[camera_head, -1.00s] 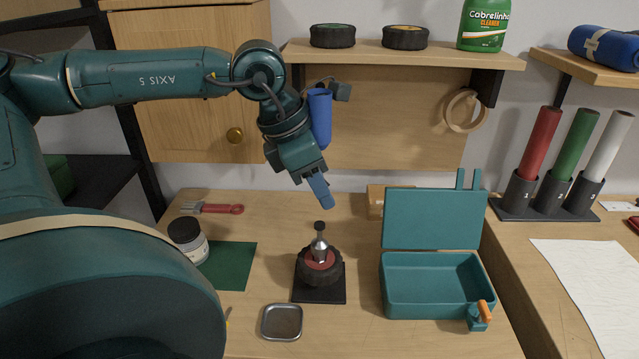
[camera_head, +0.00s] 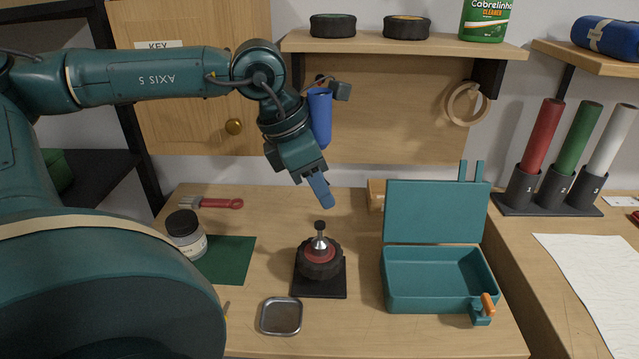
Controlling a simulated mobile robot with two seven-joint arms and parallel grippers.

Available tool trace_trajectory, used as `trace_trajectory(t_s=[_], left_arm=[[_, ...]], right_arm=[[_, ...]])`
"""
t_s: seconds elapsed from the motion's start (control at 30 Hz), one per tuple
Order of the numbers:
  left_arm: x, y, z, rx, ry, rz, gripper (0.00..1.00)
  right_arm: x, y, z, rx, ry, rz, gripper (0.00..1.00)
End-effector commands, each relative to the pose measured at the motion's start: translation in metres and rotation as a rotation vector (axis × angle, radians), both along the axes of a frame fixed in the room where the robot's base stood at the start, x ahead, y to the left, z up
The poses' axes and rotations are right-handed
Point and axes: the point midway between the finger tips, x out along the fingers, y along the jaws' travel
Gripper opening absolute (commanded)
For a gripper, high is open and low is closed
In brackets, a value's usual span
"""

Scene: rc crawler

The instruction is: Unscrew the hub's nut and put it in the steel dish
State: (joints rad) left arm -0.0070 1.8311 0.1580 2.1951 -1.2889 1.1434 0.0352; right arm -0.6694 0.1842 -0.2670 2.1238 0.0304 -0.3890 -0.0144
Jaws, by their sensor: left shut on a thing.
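The wheel hub (camera_head: 320,261) has a black tyre and red centre and sits on a dark square base (camera_head: 320,288) on the bench. A silver part (camera_head: 319,243), which may be its nut, stands on top, with a small dark knob (camera_head: 320,226) directly above it. My left gripper (camera_head: 321,190), with blue fingers, is shut and points down just above the knob. What it grips cannot be made out, and a small gap seems to show between fingertips and knob. The steel dish (camera_head: 281,316) lies empty in front of the hub. My right gripper is not in view.
An open teal case (camera_head: 437,308) stands right of the hub. A jar (camera_head: 185,234), green mat (camera_head: 232,262) and red-handled brush (camera_head: 218,203) lie to the left. A shelf (camera_head: 408,44) hangs behind. Bench around the dish is mostly clear.

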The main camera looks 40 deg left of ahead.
Motion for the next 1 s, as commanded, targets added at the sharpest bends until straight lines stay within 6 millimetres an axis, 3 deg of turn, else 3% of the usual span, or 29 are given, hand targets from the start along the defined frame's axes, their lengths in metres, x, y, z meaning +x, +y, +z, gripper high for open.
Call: trace_trajectory(t_s=[0.17, 0.6, 1.0], left_arm=[[0.000, 0.000, -0.001, -0.001, 0.003, 0.000, 0.00], [-0.001, 0.000, -0.005, 0.003, 0.004, 0.192, 0.00], [-0.001, 0.000, -0.002, -0.001, 0.007, 0.234, 0.00]], right_arm=[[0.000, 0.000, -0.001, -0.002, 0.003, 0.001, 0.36], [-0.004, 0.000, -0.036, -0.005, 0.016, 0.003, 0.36], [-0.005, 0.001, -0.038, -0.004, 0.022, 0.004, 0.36]])
